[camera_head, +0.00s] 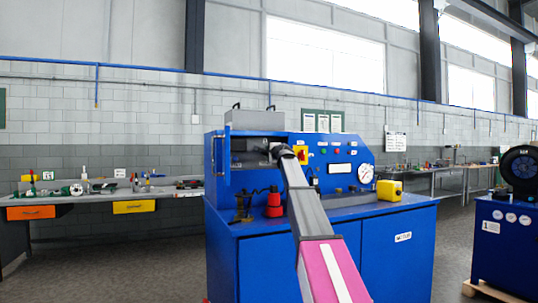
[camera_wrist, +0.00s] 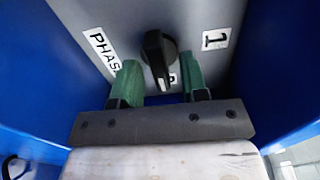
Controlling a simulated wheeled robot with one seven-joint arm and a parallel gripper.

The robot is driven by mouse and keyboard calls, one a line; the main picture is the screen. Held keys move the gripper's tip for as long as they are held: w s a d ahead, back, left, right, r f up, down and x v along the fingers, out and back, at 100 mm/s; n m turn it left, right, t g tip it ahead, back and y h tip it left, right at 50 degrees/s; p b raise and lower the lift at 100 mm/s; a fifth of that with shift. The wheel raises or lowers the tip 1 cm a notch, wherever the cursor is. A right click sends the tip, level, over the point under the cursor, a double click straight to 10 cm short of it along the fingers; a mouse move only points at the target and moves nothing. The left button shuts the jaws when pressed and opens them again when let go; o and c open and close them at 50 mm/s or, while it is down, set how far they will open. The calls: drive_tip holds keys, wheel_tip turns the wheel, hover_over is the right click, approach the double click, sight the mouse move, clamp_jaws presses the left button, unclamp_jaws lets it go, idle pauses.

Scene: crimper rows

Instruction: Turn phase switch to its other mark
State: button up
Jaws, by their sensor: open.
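The phase switch is a black rotary knob (camera_wrist: 157,52) on a grey panel in the wrist view. Its long grip, with a pale mark near its end, points down and slightly right in the picture, toward a small white label (camera_wrist: 173,78) that is partly hidden. A "1" label (camera_wrist: 214,39) sits to the right and a "PHASE" label (camera_wrist: 103,46) to the left. My gripper (camera_wrist: 161,68) is open, with its green fingers on either side of the knob's grip and visible gaps between. In the head view the knob cannot be made out; my arm's end is at the blue machine's recess.
Blue walls (camera_wrist: 268,55) flank the panel closely on both sides in the wrist view. In the head view, the blue machine (camera_head: 250,225) has an open door (camera_head: 218,160) left of the recess and buttons and a gauge (camera_head: 365,173) on the right. A yellow box (camera_head: 390,190) stands on its ledge.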

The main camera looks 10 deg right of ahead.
drive_tip(key=v, duration=1)
drive_tip(key=shift+s, duration=0.2)
drive_tip(key=shift+s+d, duration=0.1)
